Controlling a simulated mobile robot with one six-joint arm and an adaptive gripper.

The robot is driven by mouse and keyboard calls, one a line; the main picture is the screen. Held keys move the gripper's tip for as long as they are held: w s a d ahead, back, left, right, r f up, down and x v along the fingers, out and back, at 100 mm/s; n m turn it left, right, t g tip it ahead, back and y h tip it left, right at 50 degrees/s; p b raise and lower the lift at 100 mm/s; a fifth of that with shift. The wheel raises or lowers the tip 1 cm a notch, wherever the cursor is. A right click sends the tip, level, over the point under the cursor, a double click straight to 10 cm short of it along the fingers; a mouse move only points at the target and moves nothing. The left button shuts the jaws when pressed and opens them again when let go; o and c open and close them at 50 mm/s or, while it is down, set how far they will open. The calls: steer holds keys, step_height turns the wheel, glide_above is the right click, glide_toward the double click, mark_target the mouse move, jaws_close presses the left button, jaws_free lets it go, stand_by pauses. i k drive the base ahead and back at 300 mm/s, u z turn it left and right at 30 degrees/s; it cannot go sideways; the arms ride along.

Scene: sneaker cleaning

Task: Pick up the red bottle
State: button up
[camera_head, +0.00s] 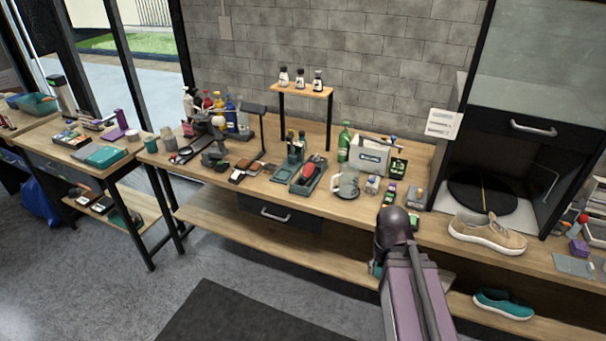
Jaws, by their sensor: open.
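A small red bottle (207,102) stands upright in the cluster of bottles at the back left of the long wooden workbench (344,210). Its lower part is partly hidden by things in front of it. A purple-grey link of my arm with a dark rounded joint rises from the bottom of the view, right of centre and well to the right of the red bottle. I cannot make out my gripper in this view.
A blue bottle (231,113) and a yellow bottle (218,101) stand close beside the red one. A black lamp-like stand (263,120) is right of them. A green bottle (344,142) stands farther right, and a beige sneaker (487,233) lies near the right front edge.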

mark_target(308, 169)
steer(key=z, duration=0.05)
steer(key=i, duration=1)
steer(key=u, duration=0.05)
